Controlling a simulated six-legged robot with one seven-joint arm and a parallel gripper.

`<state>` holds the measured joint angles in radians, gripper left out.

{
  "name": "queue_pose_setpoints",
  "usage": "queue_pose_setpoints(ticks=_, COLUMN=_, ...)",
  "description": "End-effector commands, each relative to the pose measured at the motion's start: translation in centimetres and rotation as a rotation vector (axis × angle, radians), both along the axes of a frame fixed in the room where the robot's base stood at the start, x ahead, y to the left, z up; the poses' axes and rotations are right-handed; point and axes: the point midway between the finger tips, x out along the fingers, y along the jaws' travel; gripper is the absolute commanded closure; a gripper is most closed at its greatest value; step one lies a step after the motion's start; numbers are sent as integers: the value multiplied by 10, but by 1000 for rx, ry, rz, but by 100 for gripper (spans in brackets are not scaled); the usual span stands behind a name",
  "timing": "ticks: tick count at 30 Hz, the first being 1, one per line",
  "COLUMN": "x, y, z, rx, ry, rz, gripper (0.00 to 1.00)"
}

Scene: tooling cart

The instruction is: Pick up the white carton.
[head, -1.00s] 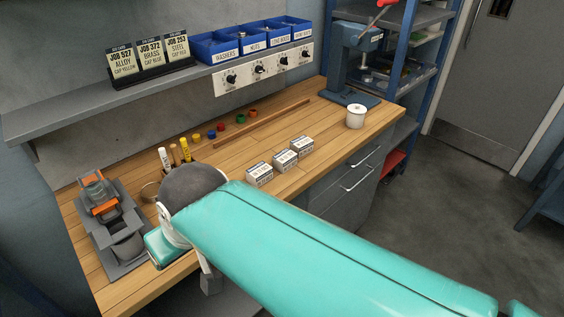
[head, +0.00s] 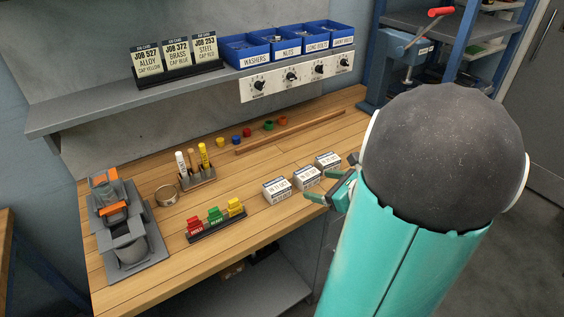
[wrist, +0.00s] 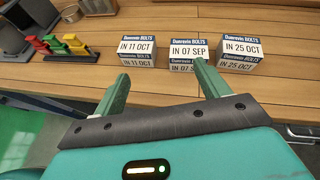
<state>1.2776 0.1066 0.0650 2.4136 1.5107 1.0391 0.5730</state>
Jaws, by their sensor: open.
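Three white cartons with dark blue bands stand in a row on the wooden bench. In the wrist view they read IN 11 OCT (wrist: 137,50), IN 07 SEP (wrist: 187,52) and IN 25 OCT (wrist: 239,52), left to right. The head view shows the left carton (head: 276,190), middle carton (head: 307,177) and right carton (head: 327,161). My gripper (head: 322,186) is open and empty, close to the cartons on the near side. In the wrist view my gripper (wrist: 162,71) has its right fingertip overlapping the middle carton's lower face; contact cannot be told.
A stand with red, green and yellow blocks (head: 215,218) is left of the cartons. Behind are a pen holder (head: 199,176), a round tin (head: 167,195) and a wooden strip (head: 290,132). A shelf (head: 90,107) overhangs the back.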

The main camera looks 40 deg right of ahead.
Motion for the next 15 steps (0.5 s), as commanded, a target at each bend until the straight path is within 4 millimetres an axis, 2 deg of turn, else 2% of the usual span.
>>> queue_pose_setpoints(ticks=1, x=-10, y=-16, z=-5, rx=47, ry=-19, rz=-76, gripper=25)
queue_pose_setpoints(ticks=3, x=-18, y=-31, z=-8, rx=91, ry=-42, rz=-151, gripper=25)
queue_pose_setpoints(ticks=6, x=-21, y=-41, z=-11, rx=120, ry=-57, rz=-199, gripper=25)
queue_pose_setpoints(ticks=10, x=-6, y=-43, z=-18, rx=125, ry=-59, rz=-204, gripper=25)
queue_pose_setpoints(ticks=15, x=25, y=-46, z=-31, rx=124, ry=-59, rz=-201, gripper=25)
